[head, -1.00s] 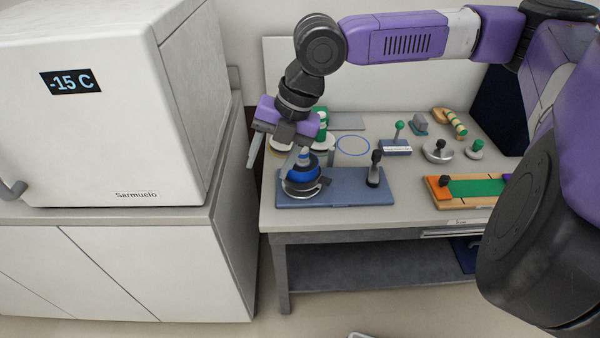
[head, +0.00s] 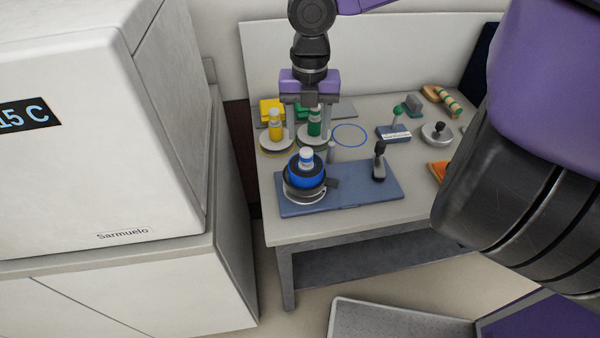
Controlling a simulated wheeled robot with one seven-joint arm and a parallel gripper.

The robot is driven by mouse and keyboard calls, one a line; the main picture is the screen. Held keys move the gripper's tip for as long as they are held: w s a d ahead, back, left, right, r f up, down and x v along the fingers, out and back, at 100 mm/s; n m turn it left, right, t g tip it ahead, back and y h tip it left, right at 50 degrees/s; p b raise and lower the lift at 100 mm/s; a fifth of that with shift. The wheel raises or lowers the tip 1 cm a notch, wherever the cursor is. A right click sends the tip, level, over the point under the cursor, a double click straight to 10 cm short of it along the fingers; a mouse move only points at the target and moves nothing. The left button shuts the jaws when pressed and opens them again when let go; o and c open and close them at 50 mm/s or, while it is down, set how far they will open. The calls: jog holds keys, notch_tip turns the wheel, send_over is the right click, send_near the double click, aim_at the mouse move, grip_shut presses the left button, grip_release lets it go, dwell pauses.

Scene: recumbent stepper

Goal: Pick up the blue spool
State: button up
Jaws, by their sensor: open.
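The blue spool (head: 305,168) has a pale top and sits upright in a dark round holder with a metal ring at the left of a blue-grey base plate (head: 350,193). My gripper (head: 308,138) points down with its two fingers apart and nothing held between them. In the picture it is just above and behind the blue spool, in front of a green spool (head: 314,124). I cannot tell its exact height over the table.
A yellow spool (head: 276,126) stands on a pale disc at the back left. A black-knobbed lever (head: 379,160) rises from the plate's right. A white freezer (head: 110,140) stands left.

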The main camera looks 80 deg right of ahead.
aim_at(307, 149)
notch_tip(307, 149, down, 6)
jog(key=shift+w+a+f, duration=0.1)
jog(key=shift+w+f, duration=0.05)
jog(key=shift+f, duration=0.1)
grip_shut()
dwell(0.3)
dwell(1.2)
